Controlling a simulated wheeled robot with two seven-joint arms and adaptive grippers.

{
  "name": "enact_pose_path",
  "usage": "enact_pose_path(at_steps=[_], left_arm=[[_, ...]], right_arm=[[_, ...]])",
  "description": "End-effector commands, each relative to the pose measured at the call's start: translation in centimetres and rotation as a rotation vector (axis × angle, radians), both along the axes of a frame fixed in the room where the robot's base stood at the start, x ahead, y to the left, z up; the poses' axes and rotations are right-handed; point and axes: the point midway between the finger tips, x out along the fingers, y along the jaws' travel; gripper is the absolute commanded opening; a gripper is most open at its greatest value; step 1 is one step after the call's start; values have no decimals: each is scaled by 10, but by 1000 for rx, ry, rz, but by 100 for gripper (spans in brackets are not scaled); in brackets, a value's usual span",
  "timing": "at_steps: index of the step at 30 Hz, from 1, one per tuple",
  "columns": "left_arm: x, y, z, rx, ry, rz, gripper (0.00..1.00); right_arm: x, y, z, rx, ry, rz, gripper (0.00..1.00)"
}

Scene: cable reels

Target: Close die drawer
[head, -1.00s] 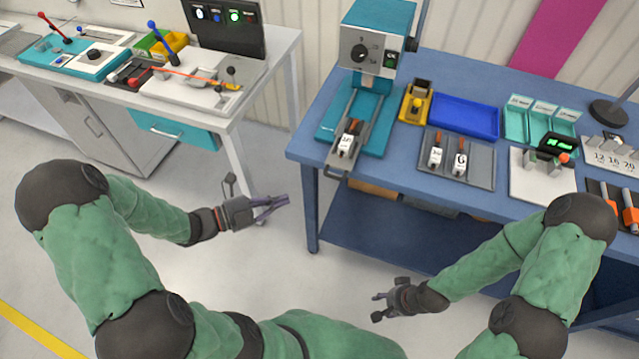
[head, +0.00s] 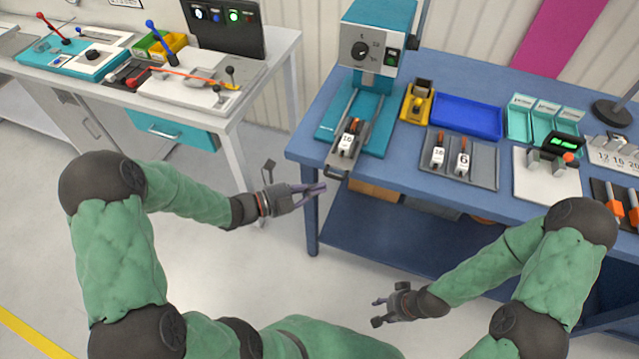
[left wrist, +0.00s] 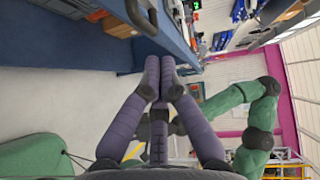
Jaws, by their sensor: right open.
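The die drawer (head: 341,158) is slid out toward the front from the teal press (head: 378,35), holding a white numbered die (head: 347,144). Its front handle (head: 337,173) sticks out past the blue table's edge. The dark handle (left wrist: 141,16) also shows at the top of the left wrist view. My left gripper (head: 322,187) is just below and left of the handle, apart from it. Its fingertips lie together with nothing between them, also in the left wrist view (left wrist: 160,62). My right gripper (head: 376,311) is open and empty, low in front of the table.
The blue table (head: 300,150) also carries a grey tray (head: 483,174) with two numbered dies, a blue tray (head: 466,116) and a yellow device (head: 417,102). A white bench (head: 285,45) with a teal drawer (head: 170,133) stands left. Floor between them is free.

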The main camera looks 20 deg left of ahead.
Motion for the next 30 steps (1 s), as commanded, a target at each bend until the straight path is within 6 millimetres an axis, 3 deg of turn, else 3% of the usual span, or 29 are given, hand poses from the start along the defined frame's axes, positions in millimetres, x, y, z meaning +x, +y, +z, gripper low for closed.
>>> enact_pose_path(at_steps=[6,21,25,30], left_arm=[[20,-1,-5,0,-1,-2,0],[28,-1,-6,0,-1,-1,0],[53,-2,-8,2,-4,-3,0],[102,-4,-9,2,-4,-4,0]], right_arm=[[0,0,-6,0,0,0,43],[0,0,-9,0,0,0,43],[0,0,-20,0,0,0,43],[0,0,-37,0,0,0,43]])
